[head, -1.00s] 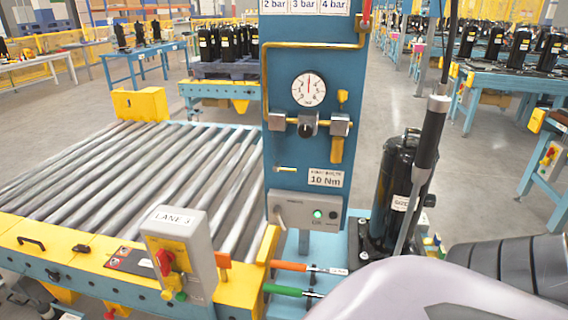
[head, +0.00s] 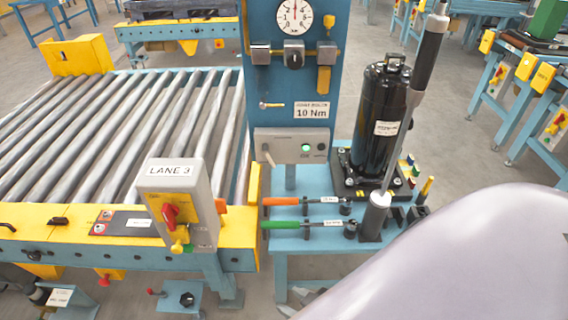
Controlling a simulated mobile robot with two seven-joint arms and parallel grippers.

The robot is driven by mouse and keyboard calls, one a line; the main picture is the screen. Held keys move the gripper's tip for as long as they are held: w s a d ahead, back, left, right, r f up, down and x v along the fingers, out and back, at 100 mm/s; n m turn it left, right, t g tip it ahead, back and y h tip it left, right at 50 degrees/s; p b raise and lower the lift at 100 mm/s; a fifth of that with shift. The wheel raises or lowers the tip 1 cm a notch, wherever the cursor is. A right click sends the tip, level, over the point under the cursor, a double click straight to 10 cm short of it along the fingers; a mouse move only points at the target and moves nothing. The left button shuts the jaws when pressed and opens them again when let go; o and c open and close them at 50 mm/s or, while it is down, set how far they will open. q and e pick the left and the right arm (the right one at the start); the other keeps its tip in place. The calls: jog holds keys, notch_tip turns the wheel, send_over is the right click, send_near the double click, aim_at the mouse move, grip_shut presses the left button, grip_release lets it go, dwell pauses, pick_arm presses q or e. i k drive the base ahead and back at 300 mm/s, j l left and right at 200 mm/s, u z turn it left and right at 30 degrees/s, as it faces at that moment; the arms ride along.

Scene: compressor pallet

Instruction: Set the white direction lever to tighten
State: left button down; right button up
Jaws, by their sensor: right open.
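The white direction lever (head: 267,154) looks like a small pale lever at the left end of the grey control box (head: 293,146) on the blue post. A green light shows on the box. My right arm fills the lower right. Only small grey parts of my right gripper (head: 296,303) show at the bottom edge, open, below the blue bench and apart from the lever. My left gripper is out of view.
The blue bench (head: 307,240) carries an orange-handled tool (head: 283,201), a green-handled tool (head: 281,224) and a black compressor (head: 380,120). A long black-and-silver tool (head: 428,60) stands before it. The LANE 3 switch box (head: 176,205) juts up left, beside the roller conveyor (head: 120,130).

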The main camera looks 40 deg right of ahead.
aim_at(265, 147)
jog(key=i+j+z, duration=0.1)
jog(key=j+z, duration=0.15)
jog(key=z, duration=0.2)
jog(key=j+z, duration=0.25)
jog(key=z, duration=0.2)
jog(key=i+j+z, duration=0.1)
jog(key=j+z, duration=1.05)
jog(key=l, duration=0.1)
